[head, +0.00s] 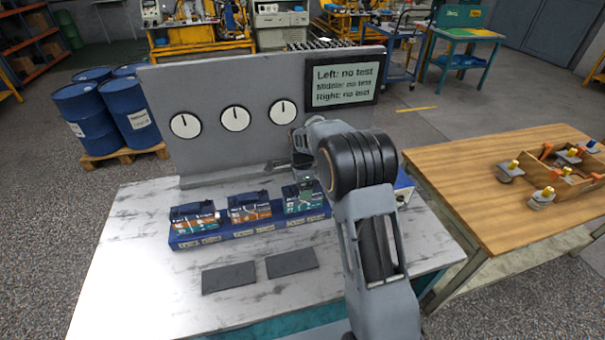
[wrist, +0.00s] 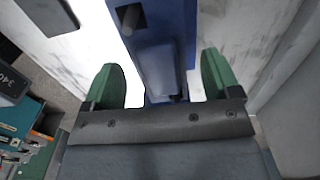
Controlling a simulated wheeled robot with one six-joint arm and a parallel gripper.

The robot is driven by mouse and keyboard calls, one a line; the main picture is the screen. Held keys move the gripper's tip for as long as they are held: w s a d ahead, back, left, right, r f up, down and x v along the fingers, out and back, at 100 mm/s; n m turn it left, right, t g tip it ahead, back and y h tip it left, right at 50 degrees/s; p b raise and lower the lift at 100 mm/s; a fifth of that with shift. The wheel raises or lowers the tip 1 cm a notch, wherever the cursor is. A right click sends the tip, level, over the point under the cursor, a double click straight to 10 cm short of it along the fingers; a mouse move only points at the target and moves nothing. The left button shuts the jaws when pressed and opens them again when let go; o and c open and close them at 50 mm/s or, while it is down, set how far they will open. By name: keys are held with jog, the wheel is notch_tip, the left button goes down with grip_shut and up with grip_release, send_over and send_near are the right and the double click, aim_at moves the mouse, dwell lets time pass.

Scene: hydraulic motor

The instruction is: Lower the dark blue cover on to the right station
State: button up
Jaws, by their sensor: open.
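The right station (head: 303,200), with a green and white label, stands at the right end of the blue base in the head view. My gripper (wrist: 160,85) has two green fingers spread apart, seen in the wrist view. A dark blue part, which looks like the cover (wrist: 158,68), lies between them; I see no clear grip on it. In the head view my arm hangs over and behind the right station and hides part of it. I cannot tell there how the cover is tilted.
The middle station (head: 250,212) and left station (head: 195,221) stand on the same base (head: 240,237). Two dark flat plates (head: 229,278) lie in front. A grey panel (head: 220,75) with three dials and a screen rises behind. A wooden table (head: 480,190) is at right.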

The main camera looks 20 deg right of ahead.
notch_tip(320, 180, up, 13)
jog(key=s+n+t, duration=0.4)
jog(key=s+n, duration=1.4)
jog(key=s, duration=0.8)
jog(key=shift+s+b, duration=0.35)
jog(key=shift+b, duration=0.05)
jog(key=shift+d, duration=0.1)
dwell(0.4)
